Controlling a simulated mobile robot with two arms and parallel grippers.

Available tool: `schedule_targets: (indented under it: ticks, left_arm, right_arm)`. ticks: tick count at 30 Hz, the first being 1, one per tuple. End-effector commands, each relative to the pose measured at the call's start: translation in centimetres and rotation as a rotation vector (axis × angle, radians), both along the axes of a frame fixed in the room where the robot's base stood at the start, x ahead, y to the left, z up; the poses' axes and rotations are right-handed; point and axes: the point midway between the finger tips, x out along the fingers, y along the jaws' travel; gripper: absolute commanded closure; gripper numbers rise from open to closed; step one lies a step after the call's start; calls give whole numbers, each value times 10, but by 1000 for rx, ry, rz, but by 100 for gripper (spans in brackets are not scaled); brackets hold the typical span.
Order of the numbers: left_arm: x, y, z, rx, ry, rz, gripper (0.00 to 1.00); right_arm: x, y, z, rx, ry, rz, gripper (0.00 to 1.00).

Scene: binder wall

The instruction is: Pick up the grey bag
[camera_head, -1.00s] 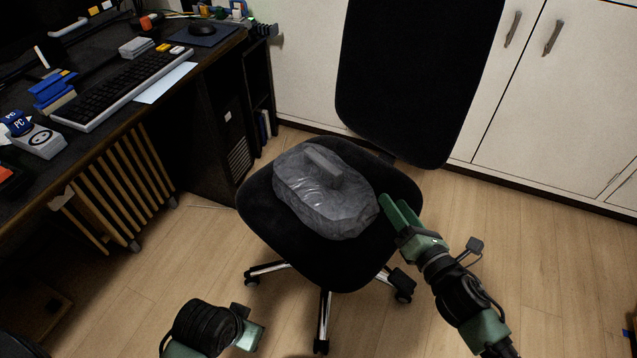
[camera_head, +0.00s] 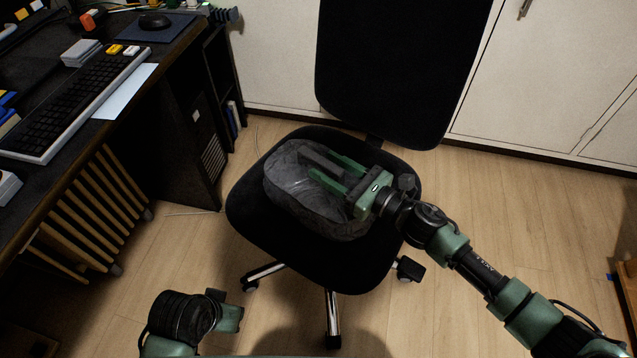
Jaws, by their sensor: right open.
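The grey bag (camera_head: 292,197) lies on the black seat of the office chair. A raised strip, like a handle (camera_head: 322,160), shows on its top. My right gripper (camera_head: 328,170) is open over the bag, its two green fingers pointing left toward the strip. The fingers look to be on either side of the strip's right end; whether they touch it I cannot tell. The gripper hides the right part of the bag. My left arm (camera_head: 190,318) shows at the bottom left, away from the chair; its fingers are not visible.
The office chair (camera_head: 395,70) has its backrest behind the bag, near white cabinets (camera_head: 545,95). A dark desk (camera_head: 110,130) with a keyboard (camera_head: 75,100) stands at the left, with a wooden slatted thing (camera_head: 95,215) under it.

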Motion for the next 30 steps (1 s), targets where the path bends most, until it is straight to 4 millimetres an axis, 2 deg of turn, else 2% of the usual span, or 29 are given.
schedule_targets:
  ticks: [4, 9, 17, 18, 23, 30]
  left_arm:
    - [0, 0, 1, 0, -1, 0, 64]
    - [0, 0, 5, -1, -4, 1, 64]
    - [0, 0, 6, 0, -5, 1, 64]
    - [0, 0, 6, 0, -5, 1, 64]
    - [0, 0, 6, 0, -5, 2, 64]
    - [-1, 1, 6, 0, -4, 2, 64]
  right_arm:
    - [17, 16, 4, 0, -3, 0, 53]
    - [30, 32, 3, 1, 1, -1, 53]
    - [32, 35, 3, 1, 1, -2, 53]
    - [32, 35, 3, 1, 1, -2, 55]
    - [32, 34, 3, 1, 1, -2, 100]
    - [32, 34, 3, 1, 1, -2, 100]
